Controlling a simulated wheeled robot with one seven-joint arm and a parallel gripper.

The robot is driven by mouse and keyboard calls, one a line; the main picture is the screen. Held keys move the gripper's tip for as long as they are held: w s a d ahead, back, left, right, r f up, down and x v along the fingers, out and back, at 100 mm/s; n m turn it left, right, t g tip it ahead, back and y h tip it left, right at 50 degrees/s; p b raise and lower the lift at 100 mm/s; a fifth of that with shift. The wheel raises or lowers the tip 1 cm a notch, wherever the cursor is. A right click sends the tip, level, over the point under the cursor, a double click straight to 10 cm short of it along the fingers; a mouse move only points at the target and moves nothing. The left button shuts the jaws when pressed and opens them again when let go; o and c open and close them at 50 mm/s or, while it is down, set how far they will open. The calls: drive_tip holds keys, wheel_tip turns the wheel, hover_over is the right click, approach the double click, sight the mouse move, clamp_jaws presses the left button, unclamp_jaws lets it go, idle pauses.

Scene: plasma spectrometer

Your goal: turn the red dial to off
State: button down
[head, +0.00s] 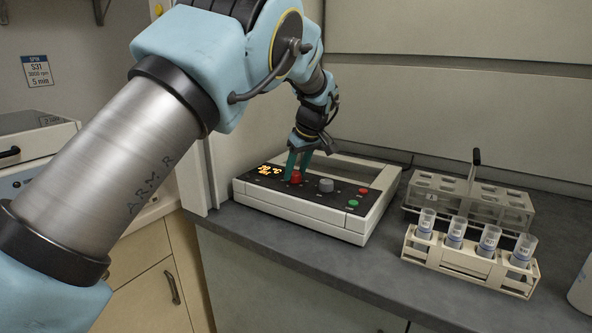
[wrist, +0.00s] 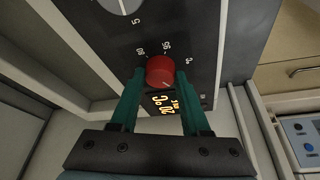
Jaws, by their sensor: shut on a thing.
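The red dial (head: 296,178) stands on the black panel of a white device (head: 290,207) on the counter. My gripper (head: 300,165) reaches down to it from above, with its green fingers at the dial. In the wrist view the red dial (wrist: 160,71) sits between the tips of the two green fingers (wrist: 160,85), which are shut on its sides. Markings including 80 and 95 and a degree sign are printed around it. A lit orange display (head: 268,170) is beside the dial. I cannot make out an off mark.
A grey dial (head: 326,185) is right of the red one, with a red button (head: 364,190) and a green button (head: 353,203) beyond. A rack with several capped tubes (head: 470,262) and an emptier rack (head: 468,200) stand to the right. Counter is clear in front.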

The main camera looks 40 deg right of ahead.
drive_tip(key=shift+c, duration=1.9)
unclamp_jaws()
drive_tip(key=b+v, duration=0.2)
drive_tip(key=v, duration=0.8)
drive_tip(key=shift+r, duration=0.4)
drive_tip(key=shift+s, duration=0.1)
